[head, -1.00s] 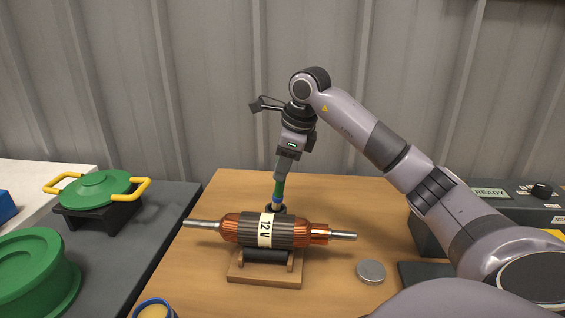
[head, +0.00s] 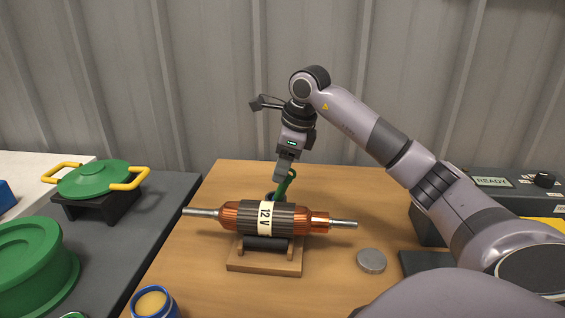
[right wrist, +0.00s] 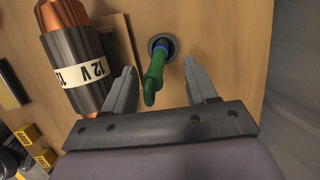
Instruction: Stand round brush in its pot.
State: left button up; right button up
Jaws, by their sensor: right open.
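The round brush (head: 287,185) has a green handle and leans to the right behind the rotor in the head view. In the right wrist view the brush (right wrist: 153,76) shows its handle and a blue band, with its lower end inside the dark round rim of the pot (right wrist: 173,43). The rotor hides most of the pot in the head view. My right gripper (head: 283,172) is open over the handle. In the right wrist view the fingers of my right gripper (right wrist: 163,85) stand apart on either side of the handle, with gaps. My left gripper is out of view.
The copper rotor (head: 285,216) marked 12 V lies on a wooden stand (head: 264,266) in front of the brush. A grey round lid (head: 371,261) lies to the right, and a blue-rimmed tin (head: 152,302) stands front left.

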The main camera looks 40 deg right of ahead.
jog(key=shift+v, duration=3.6)
